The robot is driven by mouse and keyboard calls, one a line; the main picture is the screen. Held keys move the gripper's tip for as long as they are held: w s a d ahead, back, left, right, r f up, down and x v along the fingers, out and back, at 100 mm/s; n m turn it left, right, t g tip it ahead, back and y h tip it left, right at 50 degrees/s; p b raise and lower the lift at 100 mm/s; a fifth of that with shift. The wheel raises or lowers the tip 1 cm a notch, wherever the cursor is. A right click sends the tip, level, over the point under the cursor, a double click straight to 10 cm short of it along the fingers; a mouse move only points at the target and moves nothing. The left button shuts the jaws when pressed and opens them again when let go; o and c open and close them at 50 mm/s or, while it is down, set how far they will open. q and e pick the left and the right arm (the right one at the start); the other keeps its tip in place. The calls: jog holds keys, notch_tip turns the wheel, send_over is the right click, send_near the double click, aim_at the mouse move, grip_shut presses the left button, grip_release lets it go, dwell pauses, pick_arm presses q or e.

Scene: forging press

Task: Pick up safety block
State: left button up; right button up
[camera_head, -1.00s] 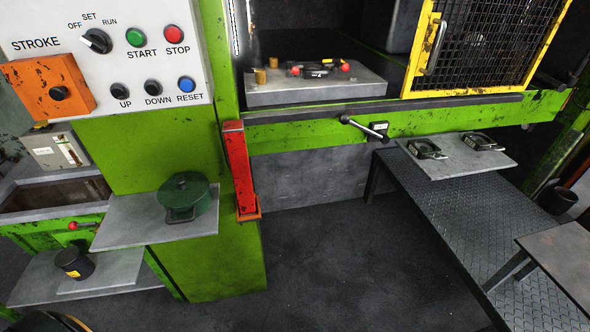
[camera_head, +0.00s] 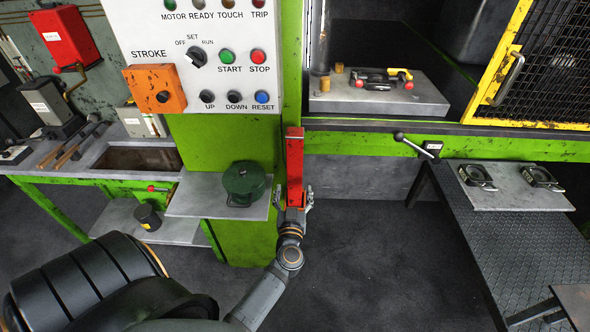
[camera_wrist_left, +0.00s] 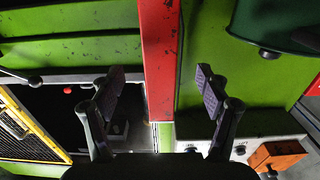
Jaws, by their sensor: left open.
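The safety block, a long red bar (camera_head: 295,160), stands upright against the green press column, below the control panel's right edge. In the left wrist view the red bar (camera_wrist_left: 160,50) runs between my two fingers. My left gripper (camera_head: 294,193) is at the bar's lower part, with a finger on either side. In the left wrist view the gripper (camera_wrist_left: 159,85) is open, with gaps between both finger pads and the bar. The bar's lower end is hidden behind the gripper in the head view. My right gripper is not in view.
The control panel (camera_head: 150,40) is above left. The press bed (camera_head: 430,95) and a lever (camera_head: 412,143) are to the right. Open floor (camera_head: 370,240) lies below right.

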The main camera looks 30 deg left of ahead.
aim_at(295, 175)
pick_arm(q)
jog(key=x, duration=1)
jog(key=shift+f+p, duration=0.1)
jog(key=shift+p, duration=0.2)
jog(key=shift+s, duration=0.25)
jog(key=c, duration=0.5)
grip_shut()
jog(key=shift+w+r, duration=0.15)
jog(key=shift+r, duration=0.1)
